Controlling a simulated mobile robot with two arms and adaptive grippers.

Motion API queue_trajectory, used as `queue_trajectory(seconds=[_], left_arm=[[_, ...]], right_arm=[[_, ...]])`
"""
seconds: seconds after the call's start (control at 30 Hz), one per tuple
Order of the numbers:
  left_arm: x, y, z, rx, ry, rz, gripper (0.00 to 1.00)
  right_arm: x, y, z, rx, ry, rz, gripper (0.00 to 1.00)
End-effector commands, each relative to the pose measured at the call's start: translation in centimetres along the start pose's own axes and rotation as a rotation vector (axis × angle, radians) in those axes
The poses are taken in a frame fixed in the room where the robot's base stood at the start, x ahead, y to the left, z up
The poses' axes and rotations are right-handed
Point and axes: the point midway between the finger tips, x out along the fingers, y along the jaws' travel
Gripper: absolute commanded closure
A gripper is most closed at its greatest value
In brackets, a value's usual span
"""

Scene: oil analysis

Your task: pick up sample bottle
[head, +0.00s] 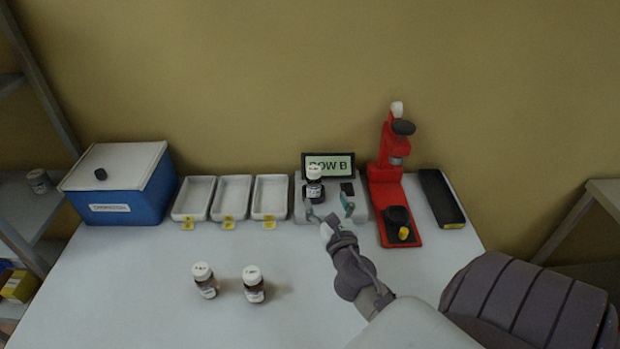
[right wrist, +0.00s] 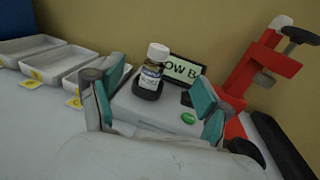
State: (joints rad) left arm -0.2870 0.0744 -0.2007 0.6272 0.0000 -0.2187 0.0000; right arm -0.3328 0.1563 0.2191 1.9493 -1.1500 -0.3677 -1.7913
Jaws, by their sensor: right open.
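A sample bottle (head: 314,184) with a white cap and dark contents stands upright on the grey analyser (head: 299,207), in front of its display (head: 328,166) reading "ROW B". It also shows in the right wrist view (right wrist: 153,72), seated in a dark round holder. My right gripper (head: 330,209) is open just in front of the analyser, its teal-padded fingers apart. In the right wrist view the bottle lies beyond and between the open fingertips (right wrist: 160,84), not touching them. Two more sample bottles stand upright on the table, one at left (head: 206,281) and one at right (head: 253,284). My left gripper is not in view.
Three white trays (head: 230,197) with yellow tags stand left of the analyser. A blue box (head: 130,200) with a white lid is at far left. A red press-like stand (head: 386,180) and a black tray (head: 441,198) stand at right. The table's front middle is clear.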

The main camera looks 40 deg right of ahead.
Motion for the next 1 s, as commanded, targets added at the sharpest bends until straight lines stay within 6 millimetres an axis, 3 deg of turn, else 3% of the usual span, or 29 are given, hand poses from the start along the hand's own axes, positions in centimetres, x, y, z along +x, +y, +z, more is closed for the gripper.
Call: queue_trajectory(seconds=[0.03, 0.33, 0.57, 1.0], left_arm=[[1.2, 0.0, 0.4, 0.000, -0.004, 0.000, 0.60], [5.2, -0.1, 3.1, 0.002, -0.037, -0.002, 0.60], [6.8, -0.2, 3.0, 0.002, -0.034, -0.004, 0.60], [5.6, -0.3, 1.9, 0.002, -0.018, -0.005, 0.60]], right_arm=[[0.0, 0.0, -1.2, 0.001, 0.001, 0.000, 0.22], [0.0, 0.0, -5.4, 0.002, 0.001, -0.001, 0.22], [0.2, 0.0, -7.0, 0.002, 0.000, -0.001, 0.22], [7.6, 0.0, -6.7, 0.003, -0.001, -0.002, 0.22]])
